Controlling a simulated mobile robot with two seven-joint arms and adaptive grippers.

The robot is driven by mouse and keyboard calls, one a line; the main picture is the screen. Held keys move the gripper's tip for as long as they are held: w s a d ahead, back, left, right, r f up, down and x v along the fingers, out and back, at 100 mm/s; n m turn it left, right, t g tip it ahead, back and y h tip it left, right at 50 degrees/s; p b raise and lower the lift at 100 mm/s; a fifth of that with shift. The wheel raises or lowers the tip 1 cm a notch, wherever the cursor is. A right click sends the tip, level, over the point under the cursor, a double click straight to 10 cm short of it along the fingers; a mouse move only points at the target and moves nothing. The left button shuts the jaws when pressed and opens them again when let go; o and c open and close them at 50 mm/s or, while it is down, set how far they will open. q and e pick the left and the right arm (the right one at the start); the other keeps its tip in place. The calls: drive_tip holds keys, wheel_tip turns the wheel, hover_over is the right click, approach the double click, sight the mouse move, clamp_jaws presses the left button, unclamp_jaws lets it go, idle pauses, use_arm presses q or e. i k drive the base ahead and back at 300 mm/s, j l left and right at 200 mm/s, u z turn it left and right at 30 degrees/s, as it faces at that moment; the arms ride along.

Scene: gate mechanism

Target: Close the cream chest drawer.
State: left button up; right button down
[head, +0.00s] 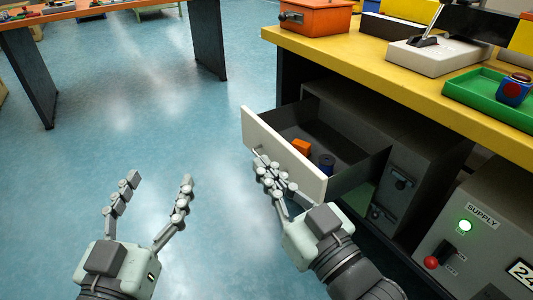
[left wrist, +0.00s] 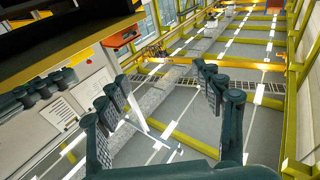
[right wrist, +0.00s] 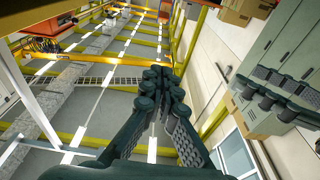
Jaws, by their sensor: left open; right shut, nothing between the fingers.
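The cream-fronted chest drawer (head: 285,152) stands pulled out from under the yellow-topped bench in the head view. Inside it lie an orange block (head: 301,146) and a blue cylinder (head: 326,164). My right gripper (head: 262,163) is shut and empty, at the outer face of the drawer front, overlapping its handle in the picture. Whether it touches the front I cannot tell. My left gripper (head: 160,180) is open and empty over the floor, left of the drawer. The left wrist view shows its spread fingers (left wrist: 160,85); the right wrist view shows the closed fingers (right wrist: 160,78).
The yellow bench top (head: 370,67) carries an orange box (head: 314,16), a lever unit (head: 432,54) and a green tray (head: 490,103). A grey supply box (head: 478,240) stands at lower right. Open blue floor (head: 130,120) lies left of the drawer, with an orange table (head: 80,12) beyond.

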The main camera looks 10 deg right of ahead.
sight(361, 154)
drive_tip(key=i+j, duration=0.1)
drive_tip(key=j, duration=0.25)
drive_tip(key=i+j, duration=0.15)
drive_tip(key=j, duration=0.15)
drive_tip(key=i+j+z, duration=0.1)
drive_tip(key=j, duration=0.25)
drive_tip(key=i+j, duration=0.1)
drive_tip(key=j, duration=0.2)
